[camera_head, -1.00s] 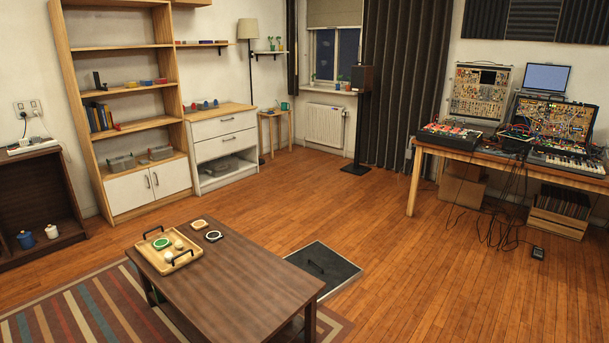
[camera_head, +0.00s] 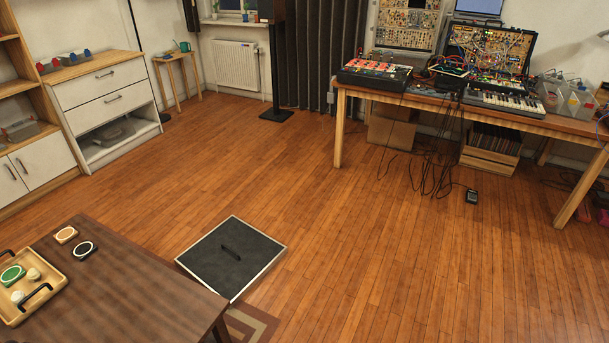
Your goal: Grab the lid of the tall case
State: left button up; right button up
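A flat, dark square panel (camera_head: 231,258) with silver edging lies on the wooden floor, just right of the coffee table. It looks like a case lid. A short black handle (camera_head: 231,253) stands across its middle. On the desk at the back, a tall upright synth case (camera_head: 408,22) with a face full of modules is cut off by the top edge. A second open synth case (camera_head: 490,52) with coloured cables stands right of it. Neither of my grippers shows in this view.
The brown coffee table (camera_head: 120,295) fills the lower left, carrying a wooden tray (camera_head: 50,290) and coasters. The wooden desk (camera_head: 470,112) stands along the back right, with cables hanging to the floor. A speaker stand (camera_head: 275,65) is at the back. The floor between is clear.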

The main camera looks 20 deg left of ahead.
aim_at(230, 260)
jog(key=i+u, duration=0.15)
jog(key=i, duration=0.8)
jog(key=i+l+u, duration=0.2)
jog(key=i, duration=0.7)
jog(key=i+u, duration=0.4)
jog(key=i+l+u, duration=0.15)
jog(key=i+u, duration=0.3)
jog(key=i+l+u, duration=0.4)
jog(key=j, duration=0.1)
